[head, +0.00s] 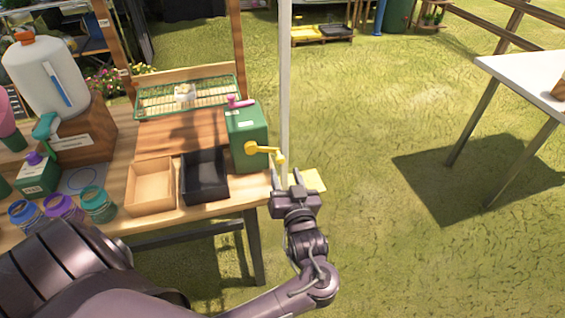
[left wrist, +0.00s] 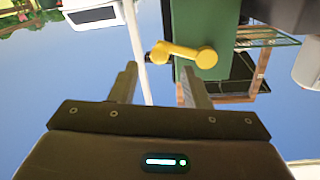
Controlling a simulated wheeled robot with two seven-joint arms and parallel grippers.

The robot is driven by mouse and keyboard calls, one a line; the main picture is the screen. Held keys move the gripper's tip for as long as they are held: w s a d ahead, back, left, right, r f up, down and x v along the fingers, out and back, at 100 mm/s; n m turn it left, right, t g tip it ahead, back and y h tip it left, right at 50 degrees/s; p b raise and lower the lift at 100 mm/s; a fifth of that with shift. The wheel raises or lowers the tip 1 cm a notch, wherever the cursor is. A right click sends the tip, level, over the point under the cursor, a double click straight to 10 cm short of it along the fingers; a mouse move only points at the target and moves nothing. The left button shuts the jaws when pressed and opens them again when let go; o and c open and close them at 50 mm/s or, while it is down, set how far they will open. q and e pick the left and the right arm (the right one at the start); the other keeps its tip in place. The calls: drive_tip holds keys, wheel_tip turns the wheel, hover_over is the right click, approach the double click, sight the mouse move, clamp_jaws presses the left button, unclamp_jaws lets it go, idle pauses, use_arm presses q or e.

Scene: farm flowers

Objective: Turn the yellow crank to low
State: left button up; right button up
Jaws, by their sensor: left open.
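The yellow crank (head: 264,150) is on the side of a green box (head: 247,135) at the table's right end. My left gripper (head: 287,180) is open and empty, just below the crank's handle end in the head view. In the left wrist view, the crank (left wrist: 183,51) shows beyond my open fingertips (left wrist: 160,83), against the green box (left wrist: 192,35). No contact between the fingers and the crank is visible. I cannot read a low mark. My right gripper is not in view.
A black tray (head: 205,195) and a wooden tray (head: 151,207) sit left of the green box. Several jars (head: 98,204) stand farther left. A pale pole (head: 285,80) rises behind the crank. Open grass lies right, before a white table (head: 530,75).

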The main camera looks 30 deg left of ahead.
sight(282, 162)
use_arm(q)
drive_tip(key=x, duration=0.5)
drive_tip(key=shift+c, duration=0.2)
clamp_jaws()
